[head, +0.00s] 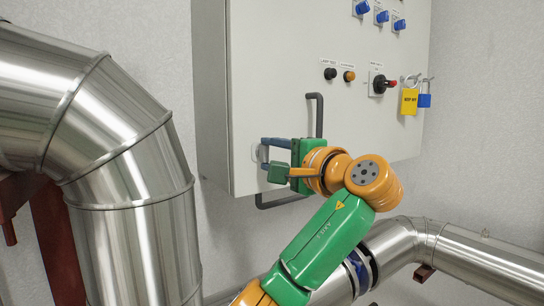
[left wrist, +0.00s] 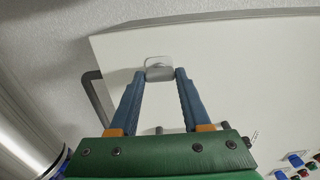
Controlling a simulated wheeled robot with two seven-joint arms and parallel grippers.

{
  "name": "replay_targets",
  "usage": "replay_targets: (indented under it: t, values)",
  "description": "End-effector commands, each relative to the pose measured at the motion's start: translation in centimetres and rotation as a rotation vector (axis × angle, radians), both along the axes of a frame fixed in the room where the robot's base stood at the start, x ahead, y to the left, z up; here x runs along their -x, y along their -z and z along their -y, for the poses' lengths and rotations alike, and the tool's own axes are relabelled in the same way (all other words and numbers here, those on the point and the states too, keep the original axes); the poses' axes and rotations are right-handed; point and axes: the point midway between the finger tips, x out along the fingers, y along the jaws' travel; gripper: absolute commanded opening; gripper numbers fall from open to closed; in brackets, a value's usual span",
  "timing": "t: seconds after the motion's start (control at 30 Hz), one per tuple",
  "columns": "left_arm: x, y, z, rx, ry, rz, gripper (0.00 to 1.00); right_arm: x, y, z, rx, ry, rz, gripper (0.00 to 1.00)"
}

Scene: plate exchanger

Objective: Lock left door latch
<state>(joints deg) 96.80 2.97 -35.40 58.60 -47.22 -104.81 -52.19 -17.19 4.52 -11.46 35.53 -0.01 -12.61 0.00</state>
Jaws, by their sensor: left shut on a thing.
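The left door latch is a small light-grey fitting (head: 256,153) on the grey cabinet door, near its lower left edge. It also shows in the left wrist view (left wrist: 159,69), with a rounded silver face. My left gripper (head: 264,151) is at the latch, its blue fingers pointing left along the door. In the left wrist view, the fingertips of my left gripper (left wrist: 160,73) close on the latch from both sides. The fingers hide part of the latch in the head view, and I cannot tell its exact turn. My right gripper is not in view.
A dark bar handle (head: 318,112) stands out from the door just above my gripper. Another dark bar (head: 283,201) is below it. Knobs and padlocks (head: 409,101) are to the right. Large metal pipes (head: 130,165) fill the left and run along the lower right.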

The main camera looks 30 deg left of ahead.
Motion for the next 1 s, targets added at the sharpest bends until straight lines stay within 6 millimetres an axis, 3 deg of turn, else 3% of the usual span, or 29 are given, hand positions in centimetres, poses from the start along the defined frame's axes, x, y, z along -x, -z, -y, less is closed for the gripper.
replay_targets:
  t: [0.3, 0.33, 0.43, 0.77, 1.0]
  values:
    - [0.0, -0.1, 0.0, -0.003, 0.001, -0.001, 0.00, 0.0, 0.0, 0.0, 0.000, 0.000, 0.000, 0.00]
    - [0.0, -0.1, 0.0, -0.003, 0.001, -0.001, 0.50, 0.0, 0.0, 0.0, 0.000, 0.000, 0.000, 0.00]
    - [0.0, -0.1, 0.0, -0.003, 0.000, -0.001, 0.77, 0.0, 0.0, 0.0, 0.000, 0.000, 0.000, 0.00]
    - [0.1, 0.1, 0.4, -0.001, 0.002, -0.001, 0.78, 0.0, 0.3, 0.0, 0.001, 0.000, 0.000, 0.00]
    - [2.0, 0.2, 5.0, -0.002, 0.002, 0.001, 0.78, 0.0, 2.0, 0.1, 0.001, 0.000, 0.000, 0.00]
